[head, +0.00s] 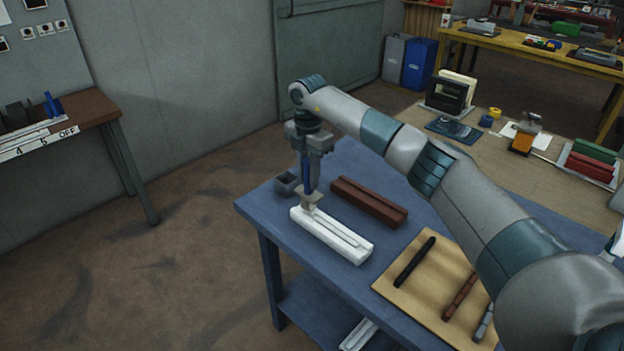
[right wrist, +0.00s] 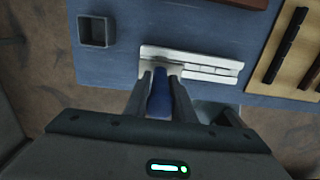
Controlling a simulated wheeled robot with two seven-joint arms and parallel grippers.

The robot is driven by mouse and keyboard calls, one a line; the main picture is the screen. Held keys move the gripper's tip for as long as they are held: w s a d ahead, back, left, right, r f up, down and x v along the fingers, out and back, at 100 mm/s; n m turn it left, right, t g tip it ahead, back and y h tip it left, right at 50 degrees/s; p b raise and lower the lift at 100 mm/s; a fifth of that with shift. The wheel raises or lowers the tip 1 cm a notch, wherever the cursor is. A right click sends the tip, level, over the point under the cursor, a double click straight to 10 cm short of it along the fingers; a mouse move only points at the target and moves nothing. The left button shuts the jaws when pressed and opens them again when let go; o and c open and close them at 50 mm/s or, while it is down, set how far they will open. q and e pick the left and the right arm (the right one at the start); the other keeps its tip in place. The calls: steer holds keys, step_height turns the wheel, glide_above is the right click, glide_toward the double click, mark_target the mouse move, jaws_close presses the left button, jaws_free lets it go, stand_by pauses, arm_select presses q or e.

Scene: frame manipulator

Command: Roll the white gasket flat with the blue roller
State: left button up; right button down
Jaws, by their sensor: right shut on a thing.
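A white block-like frame (head: 325,243) lies on the blue table, with a long groove or strip along its top; I cannot clearly tell the white gasket from the frame. It also shows in the right wrist view (right wrist: 207,66). My right gripper (head: 308,165) points down and is shut on the blue handle of the roller (head: 306,180); the handle shows between the fingers in the right wrist view (right wrist: 159,104). The roller's grey lower end is at the far left end of the white frame; whether it touches is unclear. My left gripper is not in view.
A small grey open box (head: 287,184) stands left of the frame. A brown bar (head: 368,202) lies behind it. A tan board (head: 410,286) with dark bars is to the right. The blue table's (head: 262,220) left edge is close to the frame.

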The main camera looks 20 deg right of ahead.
steer(key=shift+w+a, duration=0.3)
steer(key=shift+w, duration=0.55)
